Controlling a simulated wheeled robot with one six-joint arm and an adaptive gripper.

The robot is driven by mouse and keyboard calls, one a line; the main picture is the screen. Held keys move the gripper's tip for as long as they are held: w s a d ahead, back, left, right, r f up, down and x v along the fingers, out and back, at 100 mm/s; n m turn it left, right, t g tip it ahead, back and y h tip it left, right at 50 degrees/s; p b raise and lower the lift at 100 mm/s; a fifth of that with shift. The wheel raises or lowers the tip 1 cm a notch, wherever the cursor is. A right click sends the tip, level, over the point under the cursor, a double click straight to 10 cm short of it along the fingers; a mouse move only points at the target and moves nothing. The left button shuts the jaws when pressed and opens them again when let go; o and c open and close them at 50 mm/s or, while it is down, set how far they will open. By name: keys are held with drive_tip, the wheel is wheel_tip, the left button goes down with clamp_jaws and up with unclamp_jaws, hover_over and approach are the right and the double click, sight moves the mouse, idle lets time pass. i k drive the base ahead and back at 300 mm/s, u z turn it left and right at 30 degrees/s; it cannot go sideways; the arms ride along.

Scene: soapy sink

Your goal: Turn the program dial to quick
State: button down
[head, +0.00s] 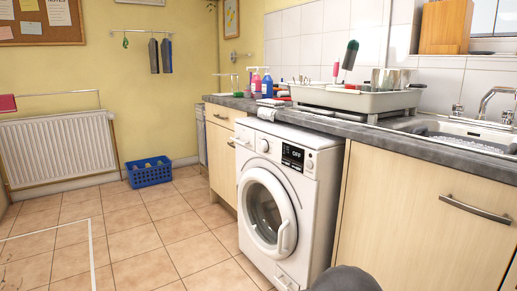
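The white washing machine (301,200) stands under the grey worktop, right of centre. A round white dial (264,146) sits on its upper front panel, left of the dark display (293,157), which reads OFF. The dial's pointer and program labels are too small to read. A small round button (310,164) is at the panel's right end. The round door (267,212) below looks closed. My gripper is not in view. A dark rounded shape at the bottom edge, right of centre, may be part of my arm.
Tiled floor (130,235) in front and left of the machine is clear. A blue basket (150,171) stands by the far wall. A dish rack (354,98), bottles and the sink (460,135) are on the worktop. A cupboard handle (475,209) sticks out at right.

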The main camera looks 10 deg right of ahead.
sight(263, 145)
drive_tip(key=u, duration=0.65)
drive_tip(key=i, duration=0.95)
drive_tip(key=z, duration=0.15)
